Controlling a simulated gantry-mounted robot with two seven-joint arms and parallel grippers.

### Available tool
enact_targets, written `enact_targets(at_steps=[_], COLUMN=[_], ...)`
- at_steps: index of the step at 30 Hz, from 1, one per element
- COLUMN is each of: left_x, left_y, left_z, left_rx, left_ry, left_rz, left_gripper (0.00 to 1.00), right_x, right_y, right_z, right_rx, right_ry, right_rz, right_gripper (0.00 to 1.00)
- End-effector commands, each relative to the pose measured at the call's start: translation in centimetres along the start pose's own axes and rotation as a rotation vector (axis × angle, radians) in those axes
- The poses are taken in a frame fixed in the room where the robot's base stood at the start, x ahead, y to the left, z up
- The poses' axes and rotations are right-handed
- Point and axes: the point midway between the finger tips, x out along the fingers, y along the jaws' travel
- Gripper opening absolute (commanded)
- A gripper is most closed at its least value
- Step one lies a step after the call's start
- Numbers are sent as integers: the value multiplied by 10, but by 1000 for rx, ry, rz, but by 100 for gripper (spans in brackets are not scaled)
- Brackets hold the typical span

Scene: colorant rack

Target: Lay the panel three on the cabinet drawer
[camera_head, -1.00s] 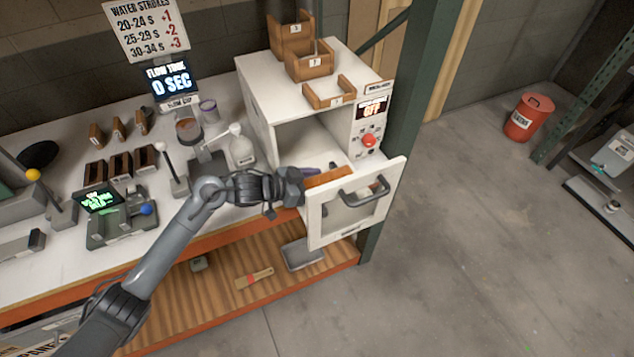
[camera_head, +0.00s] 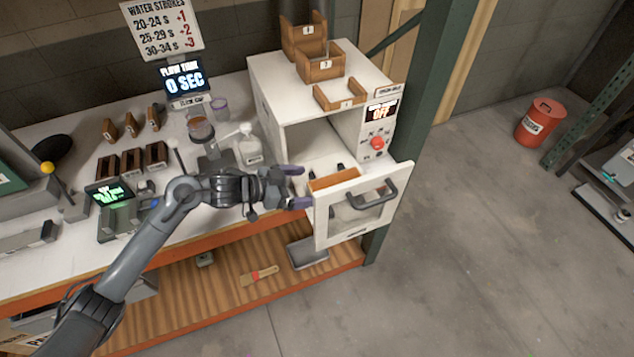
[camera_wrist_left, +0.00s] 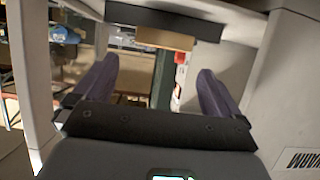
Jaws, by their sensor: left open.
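A brown wooden panel (camera_head: 335,180) lies on the pulled-out cabinet drawer (camera_head: 326,228), just behind its white front with a window and dark handle. I cannot read a number on the panel. My left gripper (camera_head: 300,187) is open at the left side of the drawer, its purple fingers apart and pointing toward the panel, with nothing between them. In the left wrist view the open fingers (camera_wrist_left: 155,78) show with a tan wooden edge (camera_wrist_left: 165,39) beyond them, under a dark bar. My right gripper is not in view.
The white cabinet (camera_head: 275,95) carries wooden trays (camera_head: 340,95) on top and a red knob (camera_head: 377,143) on its side panel. Small wooden blocks, cups and a pump bottle (camera_head: 249,147) stand on the bench to the left.

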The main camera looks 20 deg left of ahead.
Motion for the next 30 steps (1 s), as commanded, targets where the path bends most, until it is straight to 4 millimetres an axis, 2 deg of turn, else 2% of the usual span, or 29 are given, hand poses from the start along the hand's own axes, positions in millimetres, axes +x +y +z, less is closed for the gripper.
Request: enact_targets(at_steps=[1,6,12,26,30], left_x=[-10,-34,-49,-51,-50], left_y=[0,0,0,0,3], left_z=[1,1,0,0,9], left_rx=[2,1,1,0,-10], left_ry=[-3,-3,-1,-1,-12], left_rz=[-2,-1,0,0,5], left_gripper=[98,98,98,98,98], right_x=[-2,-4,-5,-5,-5], right_y=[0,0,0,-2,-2], right_z=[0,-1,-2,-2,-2], right_rx=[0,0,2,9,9], right_ry=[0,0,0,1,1], right_rz=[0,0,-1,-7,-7], right_gripper=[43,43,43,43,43])
